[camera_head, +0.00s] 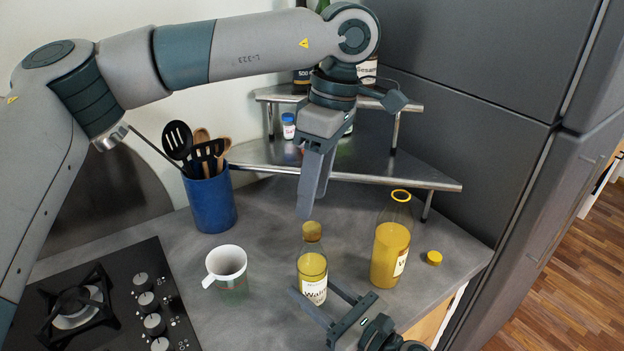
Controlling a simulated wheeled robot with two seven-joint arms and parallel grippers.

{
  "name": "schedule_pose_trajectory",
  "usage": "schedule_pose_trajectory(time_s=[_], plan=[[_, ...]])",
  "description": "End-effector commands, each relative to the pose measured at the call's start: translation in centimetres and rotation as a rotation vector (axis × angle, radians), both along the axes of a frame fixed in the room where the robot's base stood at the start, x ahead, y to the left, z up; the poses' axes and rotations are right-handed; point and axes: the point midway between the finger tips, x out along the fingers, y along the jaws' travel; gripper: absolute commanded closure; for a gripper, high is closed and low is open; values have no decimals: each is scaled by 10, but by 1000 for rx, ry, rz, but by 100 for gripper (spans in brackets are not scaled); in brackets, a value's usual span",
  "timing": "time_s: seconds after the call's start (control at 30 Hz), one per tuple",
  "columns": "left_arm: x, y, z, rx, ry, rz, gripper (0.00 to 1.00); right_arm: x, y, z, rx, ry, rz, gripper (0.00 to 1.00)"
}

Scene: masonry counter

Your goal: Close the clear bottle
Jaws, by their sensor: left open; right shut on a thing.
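A clear bottle (312,268) with yellow contents and a white label stands upright in the middle of the counter. A round tan stopper (312,231) is at the top of its neck; I cannot tell how far in it sits. My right gripper (313,288) is shut around the bottle's body from the front. My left gripper (308,212) is open and empty, pointing down just above the stopper. A second, larger clear bottle (391,245) with yellow contents stands to the right, its yellow-rimmed mouth uncovered. A small yellow cap (434,258) lies on the counter beside it.
A white and green mug (227,270) stands left of the held bottle. A blue utensil holder (209,200) and a black hob (104,310) are farther left. A metal corner shelf (400,179) with jars and bottles is behind. A dark grey cabinet (480,100) closes off the right.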

Motion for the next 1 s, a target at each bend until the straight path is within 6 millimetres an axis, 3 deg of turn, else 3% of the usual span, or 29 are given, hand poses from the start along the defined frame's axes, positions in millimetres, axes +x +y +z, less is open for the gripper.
schedule_pose_trajectory(time_s=[1.0], plan=[[-2, 2, 13, -29, -213, 1552, 58, 0, 0, 0, 0, 0, 0, 100]])
